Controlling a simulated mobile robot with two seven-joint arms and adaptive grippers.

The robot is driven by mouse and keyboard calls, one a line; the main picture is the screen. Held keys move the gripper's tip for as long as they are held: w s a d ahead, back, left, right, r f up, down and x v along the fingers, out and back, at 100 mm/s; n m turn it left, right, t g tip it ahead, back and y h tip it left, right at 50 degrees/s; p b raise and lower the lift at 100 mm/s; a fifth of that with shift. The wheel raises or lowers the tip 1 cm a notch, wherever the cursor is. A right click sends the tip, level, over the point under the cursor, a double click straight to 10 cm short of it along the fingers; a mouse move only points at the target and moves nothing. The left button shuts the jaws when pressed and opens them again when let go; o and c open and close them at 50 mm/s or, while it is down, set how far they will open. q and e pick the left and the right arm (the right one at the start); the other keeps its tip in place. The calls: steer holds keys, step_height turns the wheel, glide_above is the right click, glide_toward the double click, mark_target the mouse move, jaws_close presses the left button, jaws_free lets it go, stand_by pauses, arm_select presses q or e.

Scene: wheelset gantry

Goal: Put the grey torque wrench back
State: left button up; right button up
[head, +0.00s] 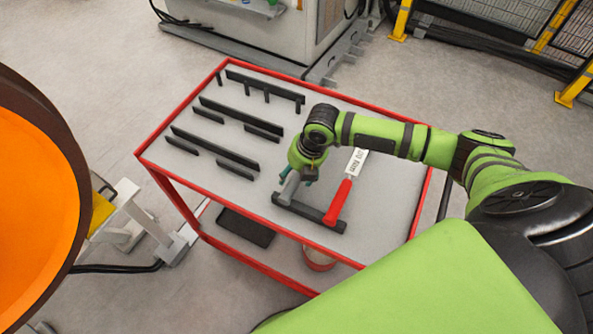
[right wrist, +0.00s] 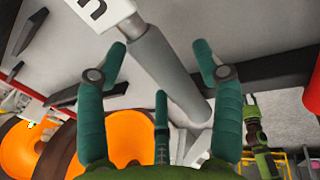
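The grey torque wrench (head: 289,188) is at the front of the trolley top, its handle end over a black support bar (head: 310,212). My right gripper (head: 299,178) is above its handle and hides the rest in the head view. In the right wrist view the grey handle (right wrist: 168,68) passes between the teal fingers of my right gripper (right wrist: 163,62). Gaps show on both sides, so the gripper looks open around it. A white label (right wrist: 103,10) is on the wrench. My left gripper is not in view.
A red-handled torque wrench (head: 338,202) lies just right on the same bar. Several black bars (head: 215,148) stand on the left of the red-edged trolley (head: 390,195). A large orange disc (head: 28,215) is at far left. The trolley's right side is clear.

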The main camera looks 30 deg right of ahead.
steer(key=v, duration=1.2)
steer(key=shift+a, duration=0.1)
